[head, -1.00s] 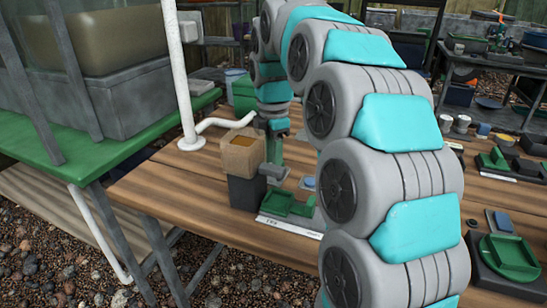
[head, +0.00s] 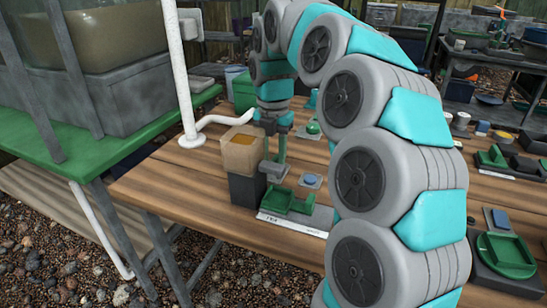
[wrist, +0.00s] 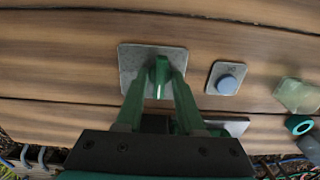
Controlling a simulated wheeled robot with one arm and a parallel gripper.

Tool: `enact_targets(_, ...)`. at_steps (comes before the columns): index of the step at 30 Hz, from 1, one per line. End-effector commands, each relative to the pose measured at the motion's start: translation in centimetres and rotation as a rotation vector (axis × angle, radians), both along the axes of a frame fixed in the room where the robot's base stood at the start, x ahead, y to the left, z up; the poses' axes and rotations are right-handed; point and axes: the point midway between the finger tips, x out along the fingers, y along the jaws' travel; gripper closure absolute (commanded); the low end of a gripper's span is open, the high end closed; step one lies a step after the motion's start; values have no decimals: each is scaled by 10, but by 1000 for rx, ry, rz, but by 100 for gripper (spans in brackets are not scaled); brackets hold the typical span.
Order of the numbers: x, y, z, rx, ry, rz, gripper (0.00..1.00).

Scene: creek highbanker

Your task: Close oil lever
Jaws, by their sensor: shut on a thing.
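In the wrist view, a small green lever (wrist: 160,72) stands on a square grey plate (wrist: 130,62) on the wooden table. My gripper (wrist: 159,80) has its two green fingers shut on the lever, one on each side. The fingers hide part of the lever and the plate's near side. In the head view, my gripper (head: 281,155) points down just right of a cardboard-coloured box. The lever itself is hard to make out there. No label on it is readable.
A blue button on a grey plate (head: 311,180) sits right of my gripper. The tan box (head: 241,152) on a dark block stands close on the left. A green tray (head: 288,202) lies in front. A white pipe (head: 176,75) rises at the left.

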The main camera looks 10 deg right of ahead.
Motion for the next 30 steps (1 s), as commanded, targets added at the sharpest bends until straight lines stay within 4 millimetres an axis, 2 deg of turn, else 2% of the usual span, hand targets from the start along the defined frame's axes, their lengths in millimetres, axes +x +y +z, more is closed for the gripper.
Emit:
enact_targets(17,0,0,0,2,-1,33,100)
enact_targets(18,0,0,0,1,-2,33,61)
enact_targets(25,0,0,0,1,-1,32,35)
enact_targets(30,0,0,0,1,-1,32,33)
